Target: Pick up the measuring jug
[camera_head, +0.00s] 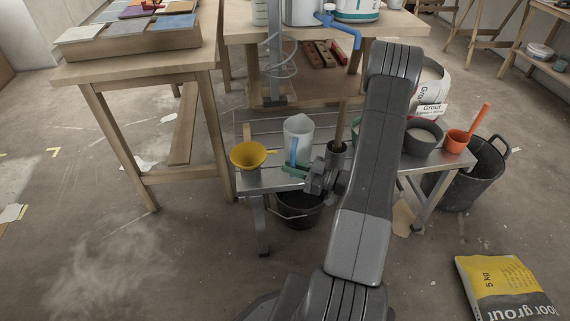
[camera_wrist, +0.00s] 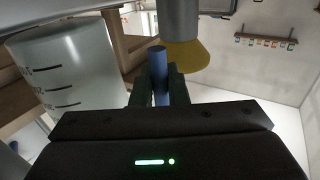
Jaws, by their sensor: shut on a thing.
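The measuring jug (camera_head: 299,128) is a translucent whitish cylinder with a blue handle (camera_head: 293,151). It is upright over the silver bench, and I cannot tell whether its base touches the top. My gripper (camera_head: 294,170) is at the jug's near side, shut on the blue handle. In the wrist view the jug's wall (camera_wrist: 68,72) with dark graduation marks fills the left. The blue handle (camera_wrist: 158,62) runs between the two dark fingers of my gripper (camera_wrist: 160,78). My fingers partly hide the handle.
A yellow funnel (camera_head: 249,155) stands close left of the jug; it also shows in the wrist view (camera_wrist: 188,62). A dark pot (camera_head: 337,152) with a wooden handle stands right of it. A grey bowl (camera_head: 421,138) and an orange pot (camera_head: 459,141) are farther right on the bench.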

